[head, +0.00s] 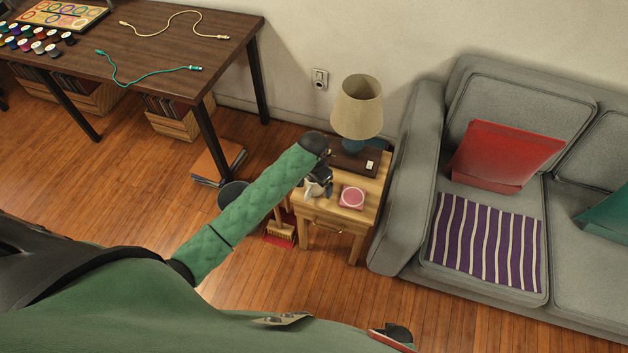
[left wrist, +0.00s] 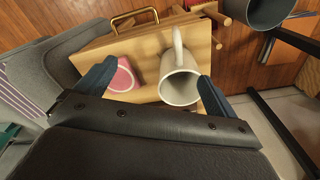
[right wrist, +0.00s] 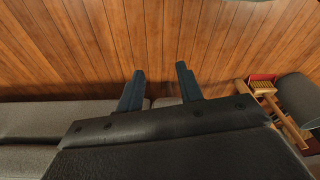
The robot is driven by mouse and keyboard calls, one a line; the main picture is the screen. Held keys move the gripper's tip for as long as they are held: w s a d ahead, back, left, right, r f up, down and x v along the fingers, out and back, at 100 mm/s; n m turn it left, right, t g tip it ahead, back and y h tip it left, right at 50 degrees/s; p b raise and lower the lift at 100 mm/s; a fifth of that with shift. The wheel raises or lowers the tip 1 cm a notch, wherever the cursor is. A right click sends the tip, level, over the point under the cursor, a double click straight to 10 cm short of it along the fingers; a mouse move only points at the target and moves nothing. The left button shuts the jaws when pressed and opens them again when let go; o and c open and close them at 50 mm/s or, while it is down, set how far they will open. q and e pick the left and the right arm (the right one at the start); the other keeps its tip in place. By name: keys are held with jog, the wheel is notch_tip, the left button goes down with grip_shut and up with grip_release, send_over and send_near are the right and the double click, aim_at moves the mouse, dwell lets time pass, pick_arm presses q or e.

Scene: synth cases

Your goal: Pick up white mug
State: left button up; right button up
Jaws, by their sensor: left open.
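The white mug (left wrist: 179,85) stands on the wooden side table (left wrist: 148,60), its opening and handle showing in the left wrist view. In the head view the mug (head: 313,188) is partly hidden by my left gripper (head: 322,178). In the left wrist view my left gripper (left wrist: 155,78) is open, with the mug between its fingers in the picture, nearer the right finger. I cannot tell whether they touch. My right gripper (right wrist: 160,72) is open and empty, with the wood floor beyond it.
On the side table are a pink coaster-like item (head: 352,197), a lamp (head: 358,108) and a dark box (head: 354,160). The grey sofa (head: 402,190) stands close on the right. A dark bin (head: 233,194) and a red dustpan (head: 279,240) stand left of the table.

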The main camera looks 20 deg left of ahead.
aim_at(312, 187)
pick_arm(q)
jog(key=w+a+r, duration=0.1)
jog(key=w+a, duration=0.2)
jog(key=w, duration=0.1)
jog(key=f+p, duration=0.1)
jog(key=f, duration=0.1)
jog(key=f+p, duration=0.1)
jog(key=f, duration=0.1)
jog(key=f+p, duration=0.2)
jog(key=f, duration=0.1)
jog(key=shift+w+d, duration=0.25)
jog(key=shift+w, duration=0.15)
jog(key=shift+f, duration=0.4)
jog(key=c, duration=1.2)
pick_arm(e)
jog(key=s+d+f, duration=0.4)
jog(key=s+f, duration=0.4)
jog(key=shift+d, duration=0.3)
pick_arm(q)
jog(key=shift+r, duration=0.1)
pick_arm(e)
jog(key=shift+f, duration=0.1)
